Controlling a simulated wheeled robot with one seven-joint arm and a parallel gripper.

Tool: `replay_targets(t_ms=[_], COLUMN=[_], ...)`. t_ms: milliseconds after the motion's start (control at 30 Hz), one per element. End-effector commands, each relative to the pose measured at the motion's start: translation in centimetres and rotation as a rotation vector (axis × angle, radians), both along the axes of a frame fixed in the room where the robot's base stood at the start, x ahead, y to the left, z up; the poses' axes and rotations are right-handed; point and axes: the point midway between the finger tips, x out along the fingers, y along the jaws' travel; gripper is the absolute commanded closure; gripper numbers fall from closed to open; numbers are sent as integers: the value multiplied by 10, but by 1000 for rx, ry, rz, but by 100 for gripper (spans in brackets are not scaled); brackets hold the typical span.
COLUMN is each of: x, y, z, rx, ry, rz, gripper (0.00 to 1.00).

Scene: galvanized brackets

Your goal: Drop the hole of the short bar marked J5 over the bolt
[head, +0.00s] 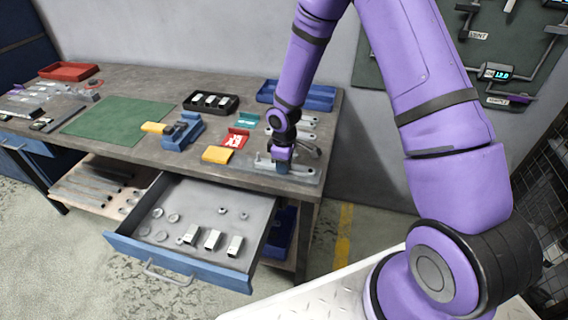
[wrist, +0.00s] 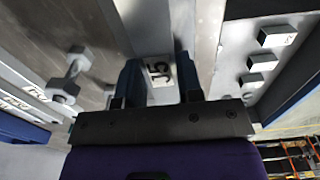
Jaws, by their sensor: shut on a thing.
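My gripper (wrist: 160,78) is shut on the short bar (wrist: 160,72), whose white tag reads J5 and shows between the fingers in the wrist view. The bar's hole is not clear to me. A grey metal piece with a stem and thicker ends, seemingly the bolt (wrist: 72,72), stands left of my gripper in the wrist view, apart from it. In the head view my gripper (head: 281,167) is low over a grey plate (head: 306,175) at the bench's front right corner. The held bar is mostly hidden there, and I cannot tell its height over the plate.
An open drawer (head: 128,240) with pale blocks and rings juts out below the bench front. Yellow blocks (head: 217,155), a red tray (head: 236,138) and a blue holder (head: 184,132) lie left of my gripper. A blue bin (head: 318,96) stands behind.

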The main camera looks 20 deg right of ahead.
Motion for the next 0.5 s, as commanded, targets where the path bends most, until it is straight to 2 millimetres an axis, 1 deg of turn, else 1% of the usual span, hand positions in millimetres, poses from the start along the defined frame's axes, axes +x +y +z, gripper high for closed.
replay_targets(t_ms=[33, 67, 100, 167, 500], x=[0, 0, 0, 0, 0], y=[0, 0, 0, 0, 0], z=[0, 0, 0, 0, 3], rx=[0, 0, 0, 0, 0], ry=[0, 0, 0, 0, 0], rz=[0, 0, 0, 0, 0], gripper=[97, 60, 50, 37, 37])
